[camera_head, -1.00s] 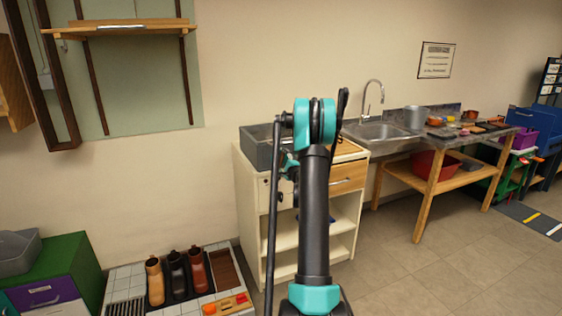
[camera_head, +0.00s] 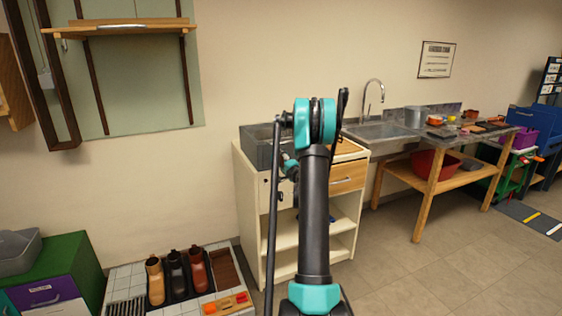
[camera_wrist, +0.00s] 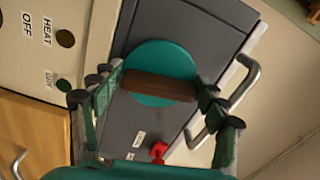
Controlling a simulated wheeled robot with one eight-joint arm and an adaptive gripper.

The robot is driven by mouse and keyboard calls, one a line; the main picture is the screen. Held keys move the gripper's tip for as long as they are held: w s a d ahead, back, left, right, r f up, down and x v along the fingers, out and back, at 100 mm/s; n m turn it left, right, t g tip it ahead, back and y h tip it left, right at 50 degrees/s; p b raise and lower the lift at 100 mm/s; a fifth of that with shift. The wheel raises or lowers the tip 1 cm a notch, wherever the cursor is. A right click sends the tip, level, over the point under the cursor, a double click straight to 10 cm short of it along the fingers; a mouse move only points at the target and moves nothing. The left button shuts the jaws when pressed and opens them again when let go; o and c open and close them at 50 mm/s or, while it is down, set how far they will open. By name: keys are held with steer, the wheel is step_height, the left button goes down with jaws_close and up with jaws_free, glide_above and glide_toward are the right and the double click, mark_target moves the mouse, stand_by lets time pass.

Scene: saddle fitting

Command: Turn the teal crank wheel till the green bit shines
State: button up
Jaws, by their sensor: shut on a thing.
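The teal crank wheel (camera_wrist: 176,58) is a round disc on the dark grey box face in the wrist view. A brown handle bar (camera_wrist: 158,86) lies across it. My gripper (camera_wrist: 158,88) is shut on this bar, one finger at each end. A small green bit (camera_wrist: 63,85) sits by the DRY label on the cream panel, left of the wheel. It looks dark green, without a clear glow. In the head view my arm hides the wheel and the gripper's grasp.
A dark knob (camera_wrist: 65,38) sits by the HEAT and OFF labels. A red part (camera_wrist: 158,151) and a metal handle (camera_wrist: 236,82) are near the wheel. In the head view the grey box (camera_head: 257,150) stands on a cream cabinet (camera_head: 247,195), left of a sink (camera_head: 380,131).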

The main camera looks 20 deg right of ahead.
steer(key=o, duration=1)
steer(key=shift+o, duration=0.2)
steer(key=s, duration=1.2)
steer(key=shift+d, duration=0.2)
